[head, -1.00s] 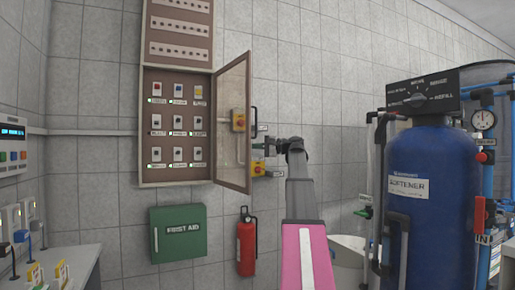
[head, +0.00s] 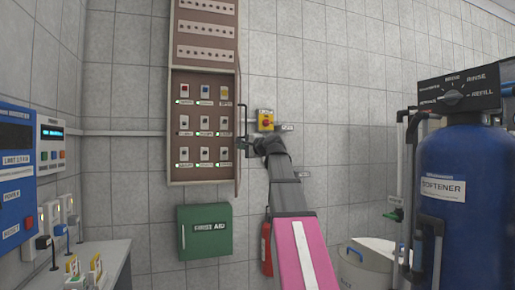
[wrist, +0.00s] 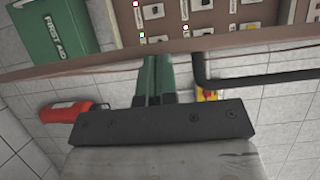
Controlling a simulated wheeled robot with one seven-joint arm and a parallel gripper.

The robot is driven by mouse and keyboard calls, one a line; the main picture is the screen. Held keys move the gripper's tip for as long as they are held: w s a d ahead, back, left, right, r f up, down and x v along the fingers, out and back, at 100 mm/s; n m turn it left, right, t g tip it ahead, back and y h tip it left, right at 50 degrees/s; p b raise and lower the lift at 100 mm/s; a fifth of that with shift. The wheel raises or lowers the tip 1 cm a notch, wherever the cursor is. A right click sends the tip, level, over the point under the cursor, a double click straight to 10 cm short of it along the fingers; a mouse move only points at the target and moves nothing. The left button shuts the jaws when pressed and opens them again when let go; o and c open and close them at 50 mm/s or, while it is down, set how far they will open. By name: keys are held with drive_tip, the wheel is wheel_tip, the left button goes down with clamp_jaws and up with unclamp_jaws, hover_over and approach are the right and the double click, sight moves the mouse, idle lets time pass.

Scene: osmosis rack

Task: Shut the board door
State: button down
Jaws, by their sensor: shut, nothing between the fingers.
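The board (head: 174,130) is a tall brown cabinet on the wall with rows of switches, and its lower opening is uncovered. Its door (head: 238,125) stands open at the right side, seen almost edge-on, with a black bar handle (head: 243,118). My gripper (head: 243,145) is at the door's outer side, near the handle's lower end. In the wrist view, the green fingers of my gripper (wrist: 160,68) are together and empty, their tips at the brown door frame (wrist: 90,63). The handle (wrist: 255,77) is to their right. I cannot tell whether the tips touch the door.
A yellow switch box with a red knob (head: 265,121) is on the wall right of the door. A green first aid box (head: 204,231) hangs below the board, and a red extinguisher (head: 266,248) is beside it. A blue softener tank (head: 460,215) stands at right.

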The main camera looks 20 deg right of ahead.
drive_tip(key=w+a+m+h, duration=0.1)
drive_tip(key=w+a, duration=0.5)
drive_tip(key=a, duration=0.5)
drive_tip(key=w+a, duration=0.6)
drive_tip(key=a, duration=0.5)
drive_tip(key=x, duration=2.3)
drive_tip(key=shift+a+r+t, duration=0.3)
drive_tip(key=shift+a+r, duration=0.1)
drive_tip(key=shift+a, duration=0.05)
